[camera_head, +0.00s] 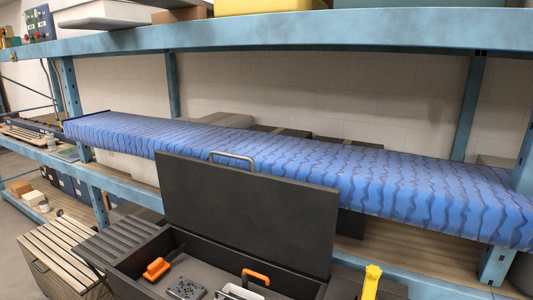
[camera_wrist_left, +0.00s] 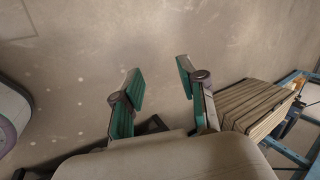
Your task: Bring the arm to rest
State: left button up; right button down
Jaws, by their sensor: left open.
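My left gripper (camera_wrist_left: 158,92) shows in the left wrist view with its two green-padded fingers apart and nothing between them. It hangs over bare grey floor. The slatted wooden box (camera_wrist_left: 256,108) is to the right of the fingers, apart from them. Neither arm nor gripper shows in the head view. My right gripper is in neither view.
A dark toolbox (camera_head: 240,215) with its lid raised stands in front of the blue shelf rack (camera_head: 300,32). It holds orange-handled tools (camera_head: 157,269). A long blue patterned cover (camera_head: 300,165) lies along the shelf. A slatted wooden box (camera_head: 50,258) stands at left.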

pick_arm(q)
jog(key=s+m, duration=0.2)
jog(key=s, duration=0.4)
jog(key=s+d+f+n+h, duration=0.15)
jog(key=d+f, duration=0.25)
jog(key=d, duration=0.9)
jog(key=d+f+h, duration=0.3)
jog(key=d+f, duration=0.1)
jog(key=d, duration=0.9)
jog(key=s+d+f+n+h, duration=0.15)
jog(key=d+f, duration=0.25)
jog(key=d, duration=1)
jog(key=shift+m+g, duration=0.3)
jog(key=f+b, duration=0.1)
jog(key=b, duration=0.1)
jog(key=f+b, duration=0.1)
jog(key=f, duration=0.1)
jog(key=a+f+b, duration=0.1)
jog(key=b, duration=0.1)
jog(key=shift+w+a+f+b, duration=0.1)
jog(key=shift+w+f+b, duration=0.25)
jog(key=shift+w, duration=0.05)
